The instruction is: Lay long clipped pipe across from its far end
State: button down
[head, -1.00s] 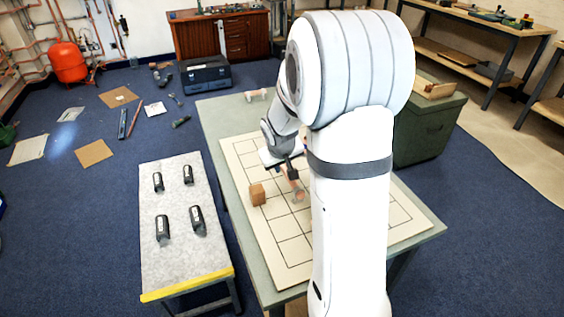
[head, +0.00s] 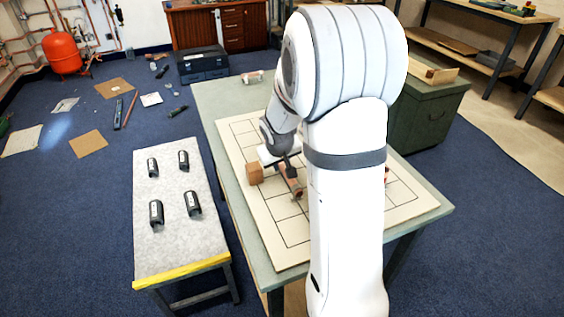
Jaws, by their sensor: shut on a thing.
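My gripper (head: 289,176) is over the board, partly hidden by my own arm. It is shut on a copper pipe (head: 297,192), whose round near end shows just below the fingers. The rest of this pipe is hidden, so I cannot tell its length or whether it touches the board. The pale board (head: 260,220) with a dark grid lies on the green-grey table (head: 215,100). A wooden block (head: 254,173) stands on it, left of my gripper. A short copper piece (head: 252,77) lies at the table's far edge.
A low grey bench (head: 175,240) with a yellow front edge stands left of the table, bearing several black clip-like pieces (head: 156,212). A green cabinet (head: 430,110) stands to the right. A small red thing (head: 387,175) shows beside my arm.

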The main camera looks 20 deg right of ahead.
jog(key=shift+f+b, duration=0.35)
jog(key=shift+b, duration=0.05)
dwell(0.4)
jog(key=c, duration=1.2)
grip_release()
jog(key=shift+r, duration=0.1)
jog(key=shift+r+p, duration=3.45)
jog(key=shift+r, duration=1)
